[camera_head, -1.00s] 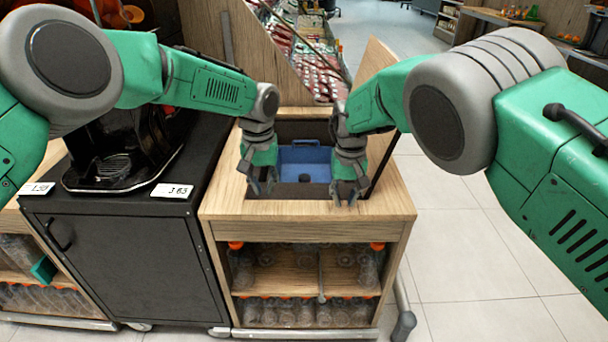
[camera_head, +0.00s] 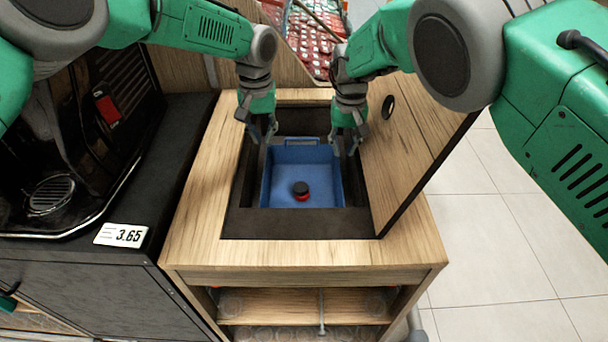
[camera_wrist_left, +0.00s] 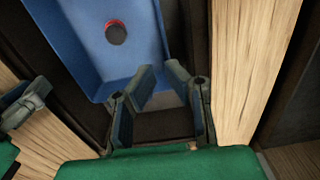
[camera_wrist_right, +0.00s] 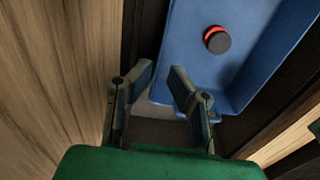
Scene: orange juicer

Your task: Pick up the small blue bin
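The small blue bin (camera_head: 330,180) sits in the dark-lined opening of the wooden cabinet. A black and red cap-like object (camera_head: 301,189) lies on its floor. My left gripper (camera_head: 263,138) is at the bin's far left corner and my right gripper (camera_head: 347,146) is at its far right corner, both pointing down. In the left wrist view the left fingers (camera_wrist_left: 160,70) are apart beside the bin's wall (camera_wrist_left: 95,45). In the right wrist view the right fingers (camera_wrist_right: 164,68) are apart near the bin (camera_wrist_right: 240,75). I cannot tell whether either touches the rim.
The wooden cabinet top (camera_head: 200,215) frames the opening. A raised wooden panel (camera_head: 405,160) stands along its right side. A black machine (camera_head: 75,130) and a price label (camera_head: 121,234) are at the left. Floor is clear at the right.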

